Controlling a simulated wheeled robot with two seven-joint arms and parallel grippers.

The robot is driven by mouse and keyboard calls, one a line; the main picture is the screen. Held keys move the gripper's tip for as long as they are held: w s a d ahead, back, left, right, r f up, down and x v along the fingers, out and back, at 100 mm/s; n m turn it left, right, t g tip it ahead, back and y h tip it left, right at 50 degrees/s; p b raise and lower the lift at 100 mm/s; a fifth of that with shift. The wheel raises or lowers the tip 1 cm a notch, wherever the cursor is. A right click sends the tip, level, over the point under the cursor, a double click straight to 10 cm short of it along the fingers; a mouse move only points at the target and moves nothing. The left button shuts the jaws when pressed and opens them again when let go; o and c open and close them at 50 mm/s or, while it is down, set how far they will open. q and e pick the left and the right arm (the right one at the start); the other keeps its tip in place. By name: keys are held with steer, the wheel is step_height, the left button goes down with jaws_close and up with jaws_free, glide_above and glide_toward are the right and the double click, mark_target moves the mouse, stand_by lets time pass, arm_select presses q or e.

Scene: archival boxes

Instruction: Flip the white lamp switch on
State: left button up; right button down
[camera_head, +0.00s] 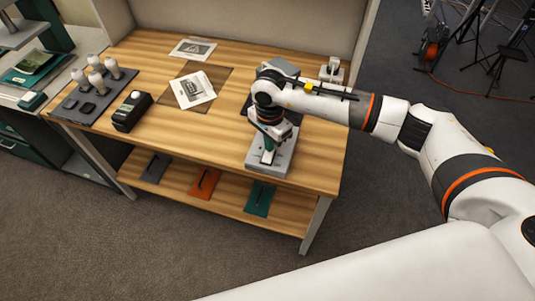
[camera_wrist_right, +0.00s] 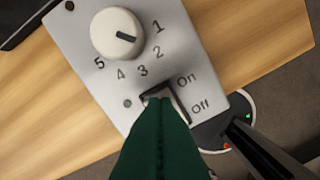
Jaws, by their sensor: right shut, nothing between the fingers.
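The lamp switch (camera_wrist_right: 154,88) is a small rocker in a dark frame on a light grey control panel (camera_wrist_right: 75,50), between the frame's top left and the "On" and "Off" labels. Its lower part is hidden by my right gripper (camera_wrist_right: 166,104), whose green fingers are shut, empty, and right over or against it. Contact and the rocker's position cannot be told. In the head view the panel (camera_head: 283,160) lies near the table's front right edge, with my right gripper (camera_head: 268,154) pointing down onto it. My left gripper is not in view.
A white numbered dial (camera_wrist_right: 116,34) sits on the panel beside the switch. On the wooden table (camera_head: 225,135) are a black box (camera_head: 132,112), a grey tray (camera_head: 70,105) with several white bulbs, and printed sheets (camera_head: 194,90). The table's middle front is clear.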

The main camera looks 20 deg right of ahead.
steer(key=shift+f+b, duration=0.55)
steer(key=shift+f, duration=0.1)
steer(key=shift+r, duration=0.15)
steer(key=shift+r+p, duration=1.65)
steer(key=shift+r, duration=1.8)
